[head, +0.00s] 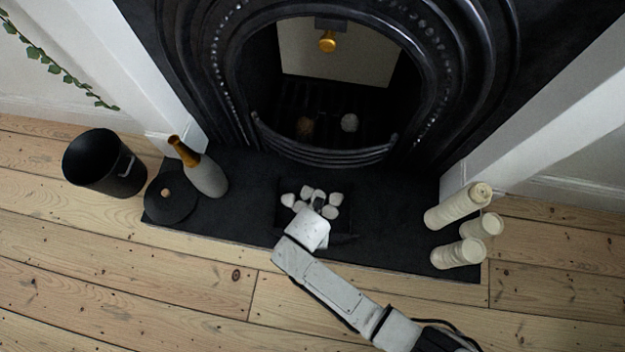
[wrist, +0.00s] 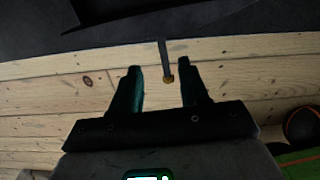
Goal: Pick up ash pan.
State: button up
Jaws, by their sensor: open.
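The ash pan (head: 345,226) is a black, shallow tray on the dark hearth in the head view, with several pale stones (head: 308,193) in it. My arm's end covers part of its front side. In the wrist view a dark body, likely the pan (wrist: 115,12), fills the top. A thin dark handle with a brass-coloured knob (wrist: 168,79) extends from it. My gripper (wrist: 161,69) is open, with one finger on each side of the handle in the picture. I cannot tell whether the fingers are level with it.
A black bucket (head: 97,163), a round dark lid (head: 172,198) and a grey bottle with an orange neck (head: 205,175) stand at left. Several cream candles (head: 458,205) stand on the hearth's right. The black fireplace (head: 325,152) rises behind. The floorboards (head: 150,270) in front are clear.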

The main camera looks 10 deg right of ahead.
notch_tip(320, 180, down, 5)
jog(key=b, duration=0.2)
jog(key=shift+f+b, duration=0.2)
jog(key=shift+b, duration=0.2)
jog(key=f+b, duration=0.2)
jog(key=f, duration=0.1)
jog(key=f+b, duration=0.2)
jog(key=shift+s+f, duration=0.15)
jog(key=shift+s, duration=0.1)
jog(key=shift+d, duration=0.1)
grip_shut()
